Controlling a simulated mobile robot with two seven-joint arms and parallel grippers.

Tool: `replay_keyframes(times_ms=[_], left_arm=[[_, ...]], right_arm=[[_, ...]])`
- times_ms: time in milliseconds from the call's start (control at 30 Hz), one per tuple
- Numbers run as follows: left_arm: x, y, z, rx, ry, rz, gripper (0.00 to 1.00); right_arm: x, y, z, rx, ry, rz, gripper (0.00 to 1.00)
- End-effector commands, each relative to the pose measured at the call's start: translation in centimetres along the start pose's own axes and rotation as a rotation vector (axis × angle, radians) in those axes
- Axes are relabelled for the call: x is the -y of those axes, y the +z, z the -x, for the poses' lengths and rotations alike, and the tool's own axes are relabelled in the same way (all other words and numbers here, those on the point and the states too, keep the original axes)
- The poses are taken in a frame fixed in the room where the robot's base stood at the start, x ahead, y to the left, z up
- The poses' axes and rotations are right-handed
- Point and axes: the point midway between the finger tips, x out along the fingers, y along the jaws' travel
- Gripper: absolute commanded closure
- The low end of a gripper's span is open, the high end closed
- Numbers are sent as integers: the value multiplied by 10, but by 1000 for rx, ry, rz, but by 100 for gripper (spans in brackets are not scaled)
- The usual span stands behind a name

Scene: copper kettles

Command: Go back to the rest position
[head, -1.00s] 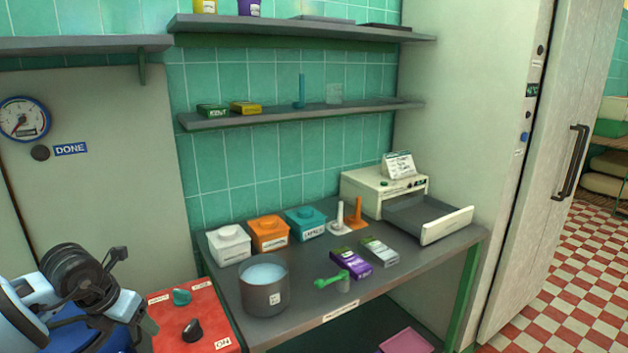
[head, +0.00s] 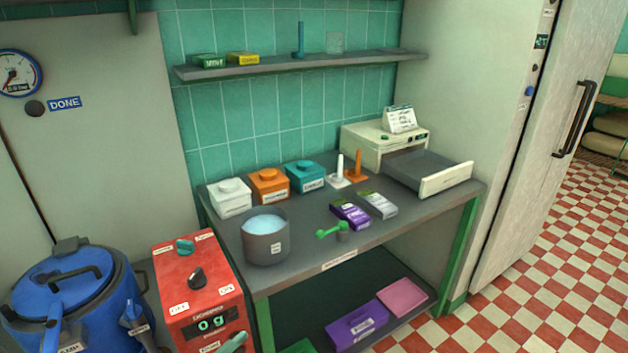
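Neither of my grippers shows in the head view now, and no arm of mine is over the table (head: 300,225). On the table stand a grey pot (head: 266,245) with pale blue contents, a white box (head: 229,198), an orange box (head: 269,186) and a teal box (head: 305,176). A purple packet (head: 350,214), a grey packet (head: 377,204) and a green scoop (head: 333,230) lie to the right of the pot. What my grippers hold, if anything, is hidden.
A red control box (head: 200,285) with knobs and a blue lidded vessel (head: 75,295) stand at the lower left. A cream machine (head: 385,143) with an open drawer (head: 430,170) sits at the table's back right. Checkered floor (head: 545,270) is clear at the right.

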Motion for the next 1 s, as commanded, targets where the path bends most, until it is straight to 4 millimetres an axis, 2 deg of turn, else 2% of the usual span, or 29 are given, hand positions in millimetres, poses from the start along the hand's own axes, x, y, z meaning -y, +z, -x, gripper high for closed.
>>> replay_keyframes(times_ms=[33,167,233,400,500,600,700,1000], left_arm=[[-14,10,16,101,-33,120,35],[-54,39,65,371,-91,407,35],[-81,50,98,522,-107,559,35],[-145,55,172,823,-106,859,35],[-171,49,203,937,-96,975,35],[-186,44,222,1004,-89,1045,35],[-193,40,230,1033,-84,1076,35],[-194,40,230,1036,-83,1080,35]], right_arm=[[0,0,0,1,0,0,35],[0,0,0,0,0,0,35],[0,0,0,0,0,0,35],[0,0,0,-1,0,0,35],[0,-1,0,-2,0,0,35],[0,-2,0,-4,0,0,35],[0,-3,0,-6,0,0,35],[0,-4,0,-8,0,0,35]])
